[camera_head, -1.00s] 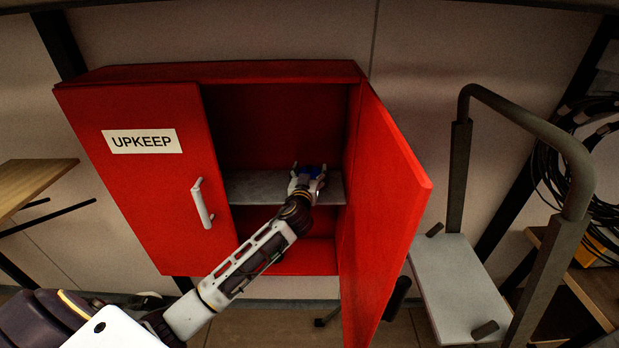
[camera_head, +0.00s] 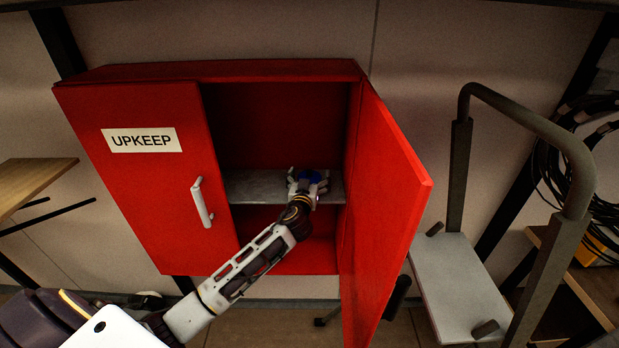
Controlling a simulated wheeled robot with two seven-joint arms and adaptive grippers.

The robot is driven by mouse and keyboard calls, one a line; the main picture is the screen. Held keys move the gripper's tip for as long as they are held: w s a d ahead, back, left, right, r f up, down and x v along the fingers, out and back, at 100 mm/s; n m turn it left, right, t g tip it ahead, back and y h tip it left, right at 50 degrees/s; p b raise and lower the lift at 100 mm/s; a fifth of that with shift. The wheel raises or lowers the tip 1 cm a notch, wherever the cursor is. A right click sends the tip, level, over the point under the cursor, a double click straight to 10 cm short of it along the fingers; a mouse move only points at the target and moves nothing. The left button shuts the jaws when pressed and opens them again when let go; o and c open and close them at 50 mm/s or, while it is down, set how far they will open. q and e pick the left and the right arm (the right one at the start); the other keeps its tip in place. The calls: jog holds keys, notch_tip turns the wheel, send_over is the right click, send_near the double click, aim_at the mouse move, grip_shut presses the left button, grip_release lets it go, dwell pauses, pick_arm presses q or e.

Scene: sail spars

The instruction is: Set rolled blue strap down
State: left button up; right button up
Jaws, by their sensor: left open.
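The rolled blue strap (camera_head: 311,176) is at the grey shelf (camera_head: 255,187) inside the red cabinet (camera_head: 275,110), near the shelf's right end. My left gripper (camera_head: 308,181) reaches in through the cabinet's open right side. Its fingers are open around the strap, which is partly hidden by them. Whether a finger still touches the strap, I cannot tell. My right gripper is not in view.
The cabinet's left door (camera_head: 145,190), labelled UPKEEP, is closed. Its right door (camera_head: 385,210) stands open close to my left arm. A grey cart (camera_head: 460,285) with a tall handle is at the right. The shelf's left part is clear.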

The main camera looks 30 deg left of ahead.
pick_arm(q)
jog(key=shift+s+r, duration=0.1)
jog(key=shift+r, duration=0.05)
dwell(0.3)
jog(key=shift+s+d, duration=0.2)
jog(key=shift+s, duration=0.35)
jog(key=b+v, duration=0.2)
jog(key=v, duration=0.8)
jog(key=shift+s, duration=0.3)
jog(key=shift+d, duration=0.15)
